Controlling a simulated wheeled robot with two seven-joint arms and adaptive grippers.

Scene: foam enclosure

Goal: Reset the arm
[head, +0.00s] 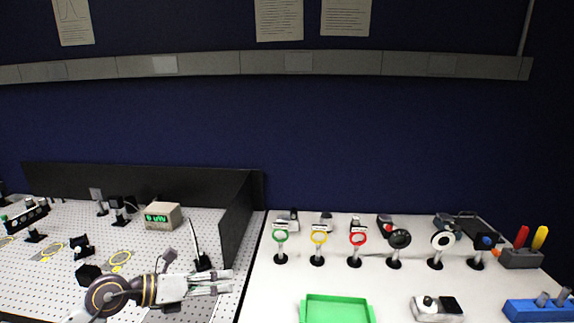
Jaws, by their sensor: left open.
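My left arm comes in at the lower left, over the perforated board. My left gripper (226,281) is open and empty, its fingers pointing right toward the board's right edge. Nothing lies between its fingers. My right gripper is not in view.
The perforated board (50,290) carries a meter (162,215) with a green display and several small black mounts. A dark wall (238,220) stands behind the gripper. The white table (270,300) holds a row of ring mounts, a green tray (337,299) and a blue block (540,311).

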